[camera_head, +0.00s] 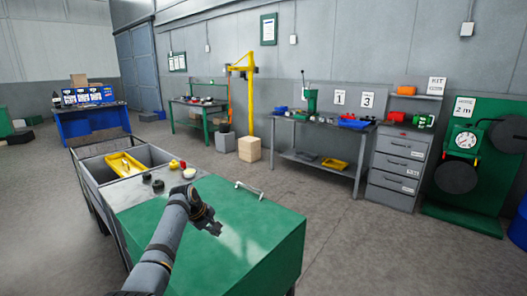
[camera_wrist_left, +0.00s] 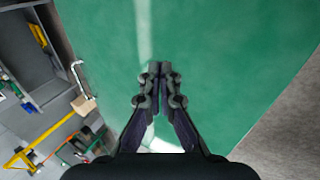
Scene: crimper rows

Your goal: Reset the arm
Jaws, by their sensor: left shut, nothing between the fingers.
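My left arm comes in from the bottom of the head view and reaches over a green-topped cart. My left gripper (camera_head: 213,226) is above the green top (camera_head: 262,225) and appears clear of it. In the left wrist view the gripper (camera_wrist_left: 159,72) has its fingertips together with nothing between them, and the green surface fills the background. My right gripper is not in either view.
The cart's open grey bin holds a yellow tray (camera_head: 124,164). Small dark, red and yellow items and a metal handle (camera_head: 249,188) sit on the cart. Benches, a drawer cabinet (camera_head: 397,167) and a green reel stand (camera_head: 469,140) line the wall. Open floor lies between.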

